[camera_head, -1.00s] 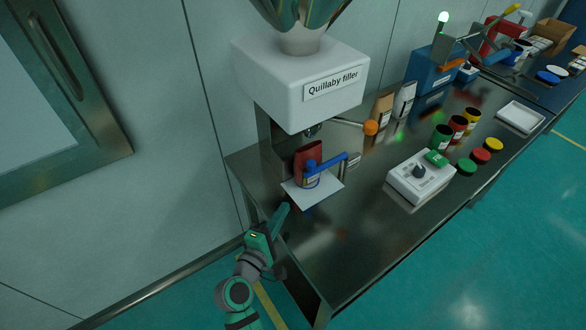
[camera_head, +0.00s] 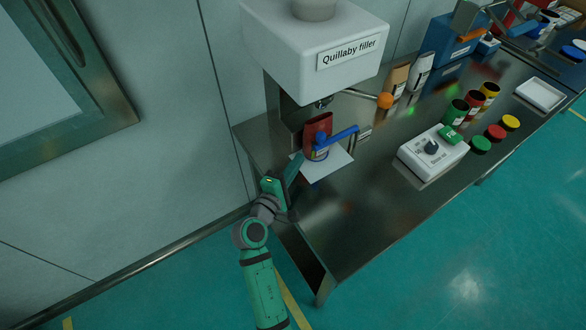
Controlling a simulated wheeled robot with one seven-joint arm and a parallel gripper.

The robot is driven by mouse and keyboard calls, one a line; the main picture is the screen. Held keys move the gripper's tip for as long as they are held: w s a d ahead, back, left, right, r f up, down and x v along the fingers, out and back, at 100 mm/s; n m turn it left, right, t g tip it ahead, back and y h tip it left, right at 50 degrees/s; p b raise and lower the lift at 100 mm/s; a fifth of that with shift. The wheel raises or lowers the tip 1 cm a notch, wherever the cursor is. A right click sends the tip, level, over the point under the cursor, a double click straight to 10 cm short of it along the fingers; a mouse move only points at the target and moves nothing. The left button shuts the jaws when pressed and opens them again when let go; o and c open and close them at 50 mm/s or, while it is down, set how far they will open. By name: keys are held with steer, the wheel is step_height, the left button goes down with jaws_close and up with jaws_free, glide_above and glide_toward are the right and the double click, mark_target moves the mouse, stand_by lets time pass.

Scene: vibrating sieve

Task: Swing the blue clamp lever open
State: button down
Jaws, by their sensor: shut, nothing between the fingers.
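The blue clamp lever (camera_head: 338,137) sits under the filler head and reaches out to the right, its left end beside a red pouch (camera_head: 318,130). The clamp and pouch stand over a white sheet or plate (camera_head: 325,168) on the steel bench. My gripper (camera_head: 297,162) is shut and empty, its tips close to the left edge of the white plate. It is left of and below the lever, and I see a gap between them. Where the lever's pivot joins the clamp is too small to tell.
The white Quillaby filler (camera_head: 318,75) overhangs the clamp, with an orange-knobbed handle (camera_head: 385,101) at its right. A white control box (camera_head: 432,152) with a dial stands to the right, near several cans and lids. The front of the bench (camera_head: 350,215) is clear.

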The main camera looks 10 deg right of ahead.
mark_target(309, 143)
steer(key=shift+x, duration=2.7)
steer(key=shift+a, duration=0.1)
